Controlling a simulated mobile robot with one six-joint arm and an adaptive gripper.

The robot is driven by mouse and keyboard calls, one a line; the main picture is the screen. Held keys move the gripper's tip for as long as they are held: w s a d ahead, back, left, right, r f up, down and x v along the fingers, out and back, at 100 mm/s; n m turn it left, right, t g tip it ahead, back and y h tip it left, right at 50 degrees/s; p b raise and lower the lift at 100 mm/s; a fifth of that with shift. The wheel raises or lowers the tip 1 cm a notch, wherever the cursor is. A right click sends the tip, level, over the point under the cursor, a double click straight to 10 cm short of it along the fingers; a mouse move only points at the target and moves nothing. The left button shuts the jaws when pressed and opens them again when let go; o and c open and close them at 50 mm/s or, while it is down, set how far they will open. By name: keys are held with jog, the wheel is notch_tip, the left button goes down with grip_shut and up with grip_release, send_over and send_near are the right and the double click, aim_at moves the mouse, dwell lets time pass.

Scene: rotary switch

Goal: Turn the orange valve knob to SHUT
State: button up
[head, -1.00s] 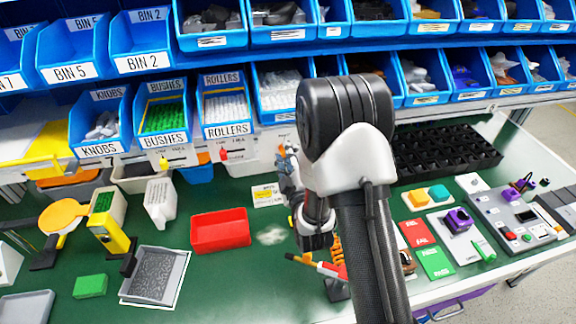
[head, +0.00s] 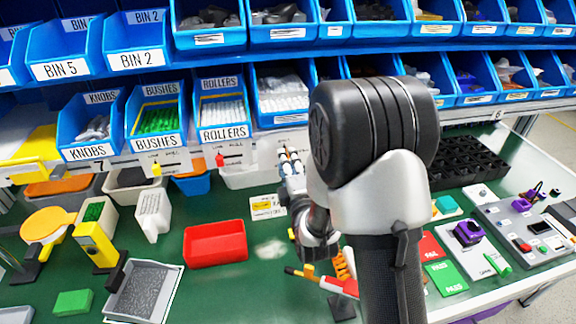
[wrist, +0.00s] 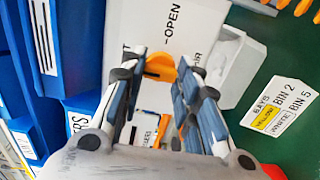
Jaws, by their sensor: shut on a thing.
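The orange valve knob (wrist: 163,67) is in the wrist view, between the fingers of my gripper (wrist: 160,78). It sits on a white panel (wrist: 137,22) with a printed OPEN mark above it. Part of another word, ending in T, shows at the left finger, and part of AIR beside the right finger. The fingers are shut on the knob and hide part of it, so I cannot read its exact pointing. In the head view my gripper (head: 289,158) reaches the rear of the bench below the blue bins. The knob cannot be made out there.
Blue bins (head: 155,115) line the shelf above and behind. A red tray (head: 215,244) stands on the green bench left of my arm. A black grid tray (head: 470,162) lies at right rear. A bin label card (wrist: 279,104) lies right of the panel in the wrist view.

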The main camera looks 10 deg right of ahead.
jog(key=shift+r, duration=0.1)
jog(key=o, duration=1.1)
jog(key=shift+c, duration=0.2)
